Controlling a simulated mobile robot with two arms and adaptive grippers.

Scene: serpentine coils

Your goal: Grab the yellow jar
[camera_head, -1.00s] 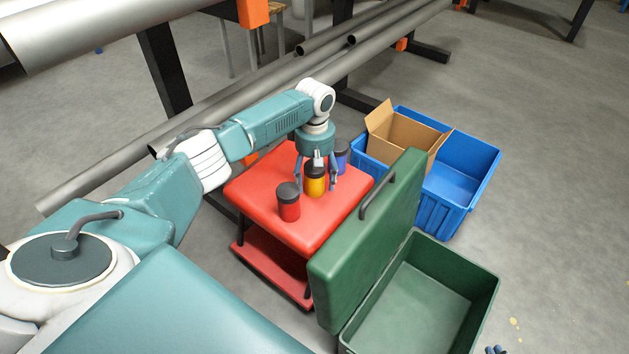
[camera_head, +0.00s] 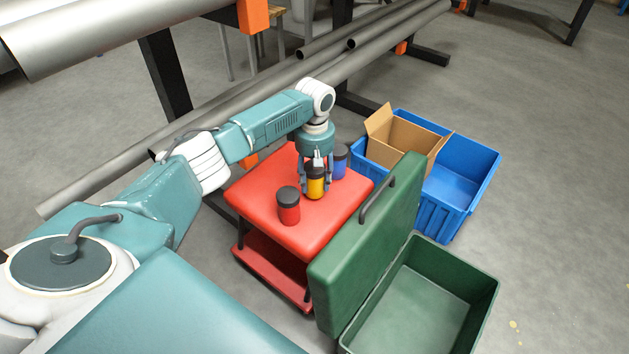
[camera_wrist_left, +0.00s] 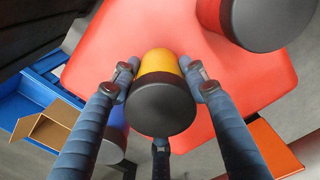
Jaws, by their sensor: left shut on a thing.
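The yellow jar (camera_head: 316,187) with a dark lid stands upright on the red padded seat of a stool or cart (camera_head: 262,199). My left gripper (camera_head: 315,186) points down from above and is shut around the jar. In the left wrist view the yellow jar (camera_wrist_left: 158,62) sits between my gripper's fingers (camera_wrist_left: 158,85), with its dark lid facing the camera. A small part of its yellow side shows. My right gripper is not in view.
A red jar (camera_head: 288,212) stands at the left of the yellow one, and a blue jar (camera_head: 339,168) close at its right. An open green box (camera_head: 420,300) with raised lid stands at the right. Behind it is a blue crate (camera_head: 452,205) with a cardboard box (camera_head: 398,140).

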